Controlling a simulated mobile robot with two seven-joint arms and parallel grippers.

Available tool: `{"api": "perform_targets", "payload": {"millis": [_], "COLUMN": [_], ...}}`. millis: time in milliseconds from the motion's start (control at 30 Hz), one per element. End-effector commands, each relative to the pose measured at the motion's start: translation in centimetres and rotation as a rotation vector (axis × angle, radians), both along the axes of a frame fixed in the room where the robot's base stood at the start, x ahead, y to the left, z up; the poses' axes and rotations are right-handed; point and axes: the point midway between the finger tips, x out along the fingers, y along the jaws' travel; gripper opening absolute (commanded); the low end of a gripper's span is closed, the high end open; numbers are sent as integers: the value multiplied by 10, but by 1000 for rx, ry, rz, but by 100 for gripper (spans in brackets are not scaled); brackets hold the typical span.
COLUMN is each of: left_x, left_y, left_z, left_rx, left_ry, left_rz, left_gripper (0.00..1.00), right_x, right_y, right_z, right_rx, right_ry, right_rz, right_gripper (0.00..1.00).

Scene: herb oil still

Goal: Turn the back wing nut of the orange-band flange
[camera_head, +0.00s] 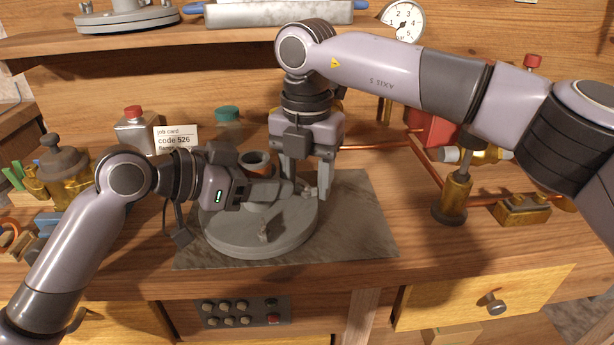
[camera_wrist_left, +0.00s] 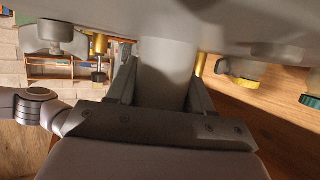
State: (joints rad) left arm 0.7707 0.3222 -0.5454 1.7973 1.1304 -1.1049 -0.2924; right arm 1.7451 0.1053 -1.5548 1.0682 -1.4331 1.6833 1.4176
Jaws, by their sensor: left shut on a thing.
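The round grey flange (camera_head: 245,238) lies on a stone slab in the head view. A copper-rimmed neck (camera_head: 256,158) shows behind my left gripper. One wing nut (camera_head: 264,233) is visible on the flange's front side. The back wing nut is not clearly visible behind the grippers. My left gripper (camera_head: 285,190) reaches low across the flange from the left. In the left wrist view its fingers (camera_wrist_left: 162,90) are shut on a grey cylinder (camera_wrist_left: 166,72) joined to a wide grey surface. My right gripper (camera_head: 306,182) points down over the flange's right side, fingers apart.
The stone slab (camera_head: 365,235) has bare room right of the flange. A job card (camera_head: 176,138) and a green-capped jar (camera_head: 228,122) stand behind. A brass valve (camera_head: 455,195) and copper pipes are at the right. A shelf (camera_head: 150,42) runs above.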

Motion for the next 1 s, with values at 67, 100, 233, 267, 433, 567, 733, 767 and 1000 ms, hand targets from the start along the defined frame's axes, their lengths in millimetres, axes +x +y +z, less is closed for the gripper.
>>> {"api": "perform_targets", "payload": {"millis": [67,100,233,267,433,567,733,767,1000], "left_x": [1,0,0,0,0,0,0,0,0], "left_y": [1,0,1,0,0,0,0,0,0], "left_z": [0,0,0,0,0,0,0,0,0], "left_rx": [0,0,0,0,-1,-1,-1,-1,-1], "left_ry": [-1,-1,0,0,-1,-1,-1,-1,0], "left_rz": [2,2,1,1,1,1,1,1,0], "left_gripper": [0,0,0,0,0,0,0,0,0], "right_x": [0,0,0,0,1,1,1,1,0], "right_y": [0,0,0,0,0,0,0,0,0], "right_z": [0,0,0,0,8,29,68,75,111], "right_rx": [0,0,0,-1,0,1,1,0,0], "right_ry": [-1,-1,-1,0,-3,-6,-6,-5,-2], "right_rz": [0,0,0,-1,-1,-1,-2,-2,-1], "right_gripper": [66,66,66,66,66,66,66,66,66]}}
